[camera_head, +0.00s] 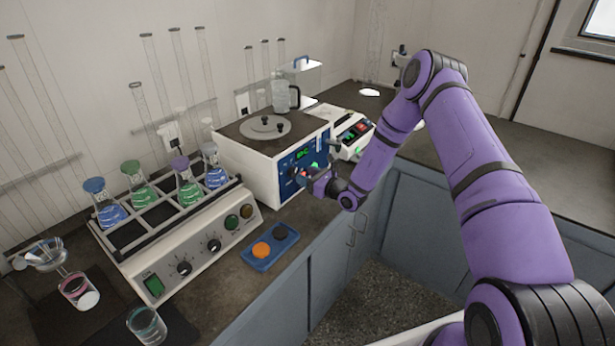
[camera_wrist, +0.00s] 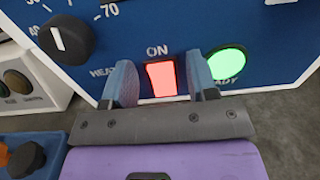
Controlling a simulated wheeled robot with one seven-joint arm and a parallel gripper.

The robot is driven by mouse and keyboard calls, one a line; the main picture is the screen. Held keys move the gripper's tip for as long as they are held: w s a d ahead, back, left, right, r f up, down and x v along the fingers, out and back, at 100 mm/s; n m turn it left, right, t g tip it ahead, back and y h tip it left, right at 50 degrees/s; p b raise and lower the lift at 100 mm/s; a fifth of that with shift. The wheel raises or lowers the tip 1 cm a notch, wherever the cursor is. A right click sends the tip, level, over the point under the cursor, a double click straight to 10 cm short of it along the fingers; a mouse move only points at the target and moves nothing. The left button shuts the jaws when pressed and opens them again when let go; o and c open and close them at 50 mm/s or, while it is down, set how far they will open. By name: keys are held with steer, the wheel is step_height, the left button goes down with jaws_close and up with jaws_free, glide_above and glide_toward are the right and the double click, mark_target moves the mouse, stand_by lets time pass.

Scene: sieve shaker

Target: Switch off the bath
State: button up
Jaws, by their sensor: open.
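The bath (camera_head: 245,155) is a white box with a dark top, a round lid and a blue front panel, standing on the bench in the head view. In the wrist view its blue panel (camera_wrist: 205,22) fills most of the picture. A red lit rocker switch (camera_wrist: 161,79) sits under the word ON. My gripper (camera_head: 305,172) is at the panel's front. In the wrist view my gripper (camera_wrist: 160,80) is open, one finger on each side of the red switch. I cannot tell whether the fingers touch the panel.
A green lamp (camera_wrist: 228,62) marked READY is right of the switch; a black dial (camera_wrist: 66,40) is at upper left. The shaker (camera_head: 190,240) with several flasks stands to the left. A blue pad (camera_head: 270,248) with orange and dark knobs lies in front. Another device (camera_head: 352,130) stands to the right.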

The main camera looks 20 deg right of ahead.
steer(key=c, duration=0.9)
steer(key=shift+s+d+f+t+y, duration=0.1)
steer(key=shift+f+t+y, duration=0.2)
steer(key=shift+t, duration=0.2)
steer(key=shift+s+f+t+y, duration=0.1)
steer(key=shift+t+y, duration=0.6)
steer(key=shift+t, duration=0.2)
steer(key=o, duration=0.9)
